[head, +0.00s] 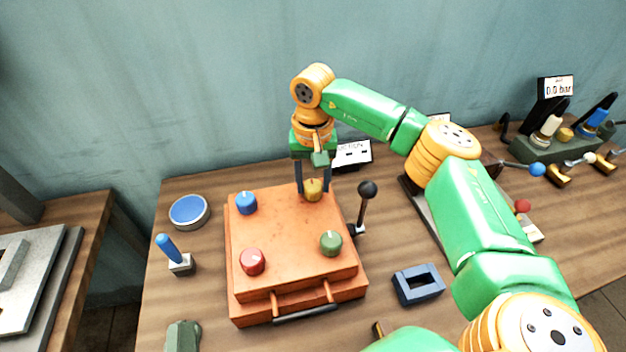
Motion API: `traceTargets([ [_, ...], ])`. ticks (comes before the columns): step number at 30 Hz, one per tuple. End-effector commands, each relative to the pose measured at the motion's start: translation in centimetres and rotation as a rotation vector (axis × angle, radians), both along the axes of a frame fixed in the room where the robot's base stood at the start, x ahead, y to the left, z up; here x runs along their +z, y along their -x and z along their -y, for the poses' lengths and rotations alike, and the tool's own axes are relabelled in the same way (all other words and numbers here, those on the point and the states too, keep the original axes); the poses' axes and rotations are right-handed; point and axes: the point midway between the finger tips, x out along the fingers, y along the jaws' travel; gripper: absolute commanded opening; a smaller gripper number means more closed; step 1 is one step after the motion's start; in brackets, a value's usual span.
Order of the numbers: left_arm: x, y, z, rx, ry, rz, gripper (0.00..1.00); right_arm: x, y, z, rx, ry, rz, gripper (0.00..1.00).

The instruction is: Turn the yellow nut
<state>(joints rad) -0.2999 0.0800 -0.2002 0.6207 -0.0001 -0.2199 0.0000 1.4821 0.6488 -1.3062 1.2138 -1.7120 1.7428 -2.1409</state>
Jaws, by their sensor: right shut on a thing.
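The yellow nut (314,190) sits at the back right corner of an orange box-like lid (290,232) on the wooden table. My right gripper (313,187) points down over it, and its two dark fingers are shut on the nut from either side. The fingers partly hide the nut. A blue nut (246,203) is at the back left corner, a red nut (252,261) at the front left and a green nut (331,243) at the front right. My left gripper is not in view.
A black-knobbed lever (366,205) stands close to the box's right side. A blue round dish (189,211) and a blue-handled switch (175,252) are on the left. A dark blue frame (418,284) lies at front right. A gauge stand (555,110) is at far right.

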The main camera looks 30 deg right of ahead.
Motion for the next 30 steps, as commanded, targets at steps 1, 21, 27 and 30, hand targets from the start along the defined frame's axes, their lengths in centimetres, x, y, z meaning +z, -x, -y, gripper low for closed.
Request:
traceTargets([
  [1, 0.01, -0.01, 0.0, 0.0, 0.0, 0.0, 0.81, 0.03, -0.02, 0.02, -0.009, 0.0, 0.001, 0.0],
  [21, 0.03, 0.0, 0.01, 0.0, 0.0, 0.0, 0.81, 0.09, -0.13, 0.02, -0.508, 0.0, 0.003, 0.0],
  [27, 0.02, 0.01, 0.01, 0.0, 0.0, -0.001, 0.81, 0.1, -0.15, 0.03, -0.698, 0.0, 0.004, 0.0],
  [30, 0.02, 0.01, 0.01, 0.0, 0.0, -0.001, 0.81, 0.1, -0.16, 0.03, -0.793, 0.0, 0.004, 0.0],
])
